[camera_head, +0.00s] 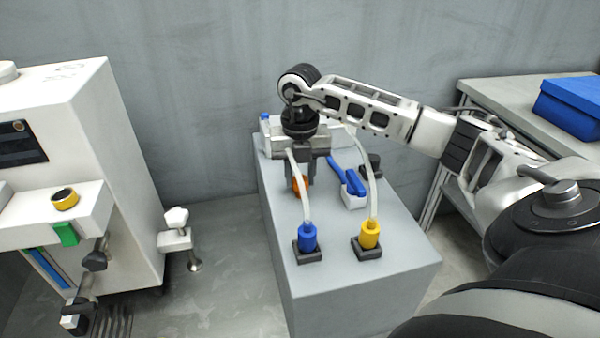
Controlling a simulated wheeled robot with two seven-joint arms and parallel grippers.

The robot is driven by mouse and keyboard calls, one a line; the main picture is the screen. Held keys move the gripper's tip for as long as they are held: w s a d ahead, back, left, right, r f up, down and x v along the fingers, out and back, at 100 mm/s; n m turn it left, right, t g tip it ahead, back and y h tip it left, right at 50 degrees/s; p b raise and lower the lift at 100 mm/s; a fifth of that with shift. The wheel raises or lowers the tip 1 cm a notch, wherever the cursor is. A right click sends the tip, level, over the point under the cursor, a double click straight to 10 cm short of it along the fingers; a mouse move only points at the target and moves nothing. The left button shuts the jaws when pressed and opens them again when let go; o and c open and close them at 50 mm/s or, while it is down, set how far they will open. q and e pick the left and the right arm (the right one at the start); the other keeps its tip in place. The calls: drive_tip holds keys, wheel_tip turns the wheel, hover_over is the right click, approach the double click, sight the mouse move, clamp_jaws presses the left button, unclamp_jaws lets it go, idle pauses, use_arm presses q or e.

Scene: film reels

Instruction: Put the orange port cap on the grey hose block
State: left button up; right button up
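A small orange cap (301,186) shows at the fingertips of my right gripper (299,178), over the grey block-shaped stand. The fingers point down and are beside the cap. A pale hose partly hides them, so I cannot tell whether they grip it or whether it touches the surface. A pale grey block (267,140) stands at the back of the stand, partly hidden behind my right gripper; it may be the hose block, with hoses seeming to come from it. My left gripper is not in view.
Pale hoses run to a blue connector (308,236) and a yellow connector (370,234) at the stand's front (345,280). A blue-handled tool (349,182) lies right of my gripper. A white machine (75,130) stands left, a blue box (570,108) far right.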

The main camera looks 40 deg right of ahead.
sight(299, 178)
drive_tip(key=o, duration=0.3)
drive_tip(key=shift+o, duration=0.2)
drive_tip(key=shift+r, duration=0.25)
use_arm(q)
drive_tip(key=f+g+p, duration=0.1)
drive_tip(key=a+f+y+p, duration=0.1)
drive_tip(key=p, duration=0.1)
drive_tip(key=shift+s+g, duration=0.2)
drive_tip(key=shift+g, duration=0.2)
use_arm(e)
wheel_tip(299, 178, up, 12)
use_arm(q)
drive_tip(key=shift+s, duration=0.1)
